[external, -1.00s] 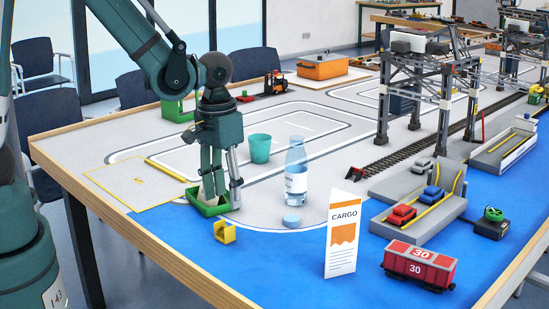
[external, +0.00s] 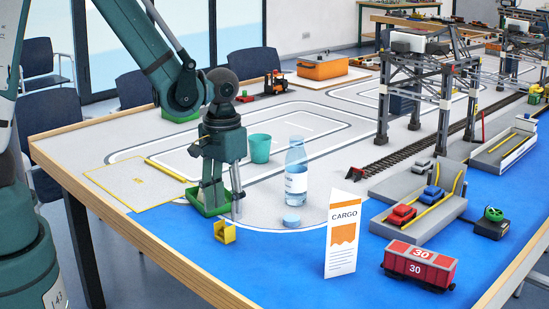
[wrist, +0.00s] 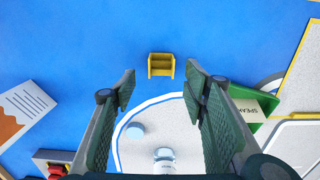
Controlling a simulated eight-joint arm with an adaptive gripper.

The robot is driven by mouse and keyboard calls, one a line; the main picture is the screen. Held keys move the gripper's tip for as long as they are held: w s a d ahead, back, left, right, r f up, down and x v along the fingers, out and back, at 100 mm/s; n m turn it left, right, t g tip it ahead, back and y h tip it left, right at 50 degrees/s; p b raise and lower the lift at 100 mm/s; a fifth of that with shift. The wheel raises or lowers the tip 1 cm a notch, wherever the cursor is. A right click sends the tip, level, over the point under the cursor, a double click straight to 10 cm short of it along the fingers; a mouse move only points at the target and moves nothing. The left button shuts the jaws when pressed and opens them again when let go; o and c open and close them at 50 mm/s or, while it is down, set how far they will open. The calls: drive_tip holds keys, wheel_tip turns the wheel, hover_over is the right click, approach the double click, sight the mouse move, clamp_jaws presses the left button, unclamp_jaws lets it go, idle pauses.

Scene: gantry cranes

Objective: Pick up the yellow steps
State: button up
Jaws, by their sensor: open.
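The yellow steps (external: 224,232) are a small stepped block on the blue part of the table near its front edge. In the wrist view the yellow steps (wrist: 161,65) lie on the blue surface, ahead of my fingertips and between their lines. My gripper (external: 222,211) points down, just behind and above the steps in the external view. In the wrist view my gripper (wrist: 162,85) has its two fingers wide apart with nothing between them. It is apart from the steps.
A green tray (external: 193,198) is close beside my fingers. A clear bottle (external: 296,178), a blue cap (external: 291,220) and a teal cup (external: 260,148) stand nearby. A CARGO card (external: 342,238) and a red wagon (external: 419,263) are to the right.

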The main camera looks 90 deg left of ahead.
sight(224, 228)
drive_tip(key=shift+f, duration=0.65)
drive_tip(key=shift+s+f+b, duration=0.1)
drive_tip(key=shift+f+b, duration=0.75)
drive_tip(key=shift+f, duration=1.8)
drive_tip(key=c, duration=0.9)
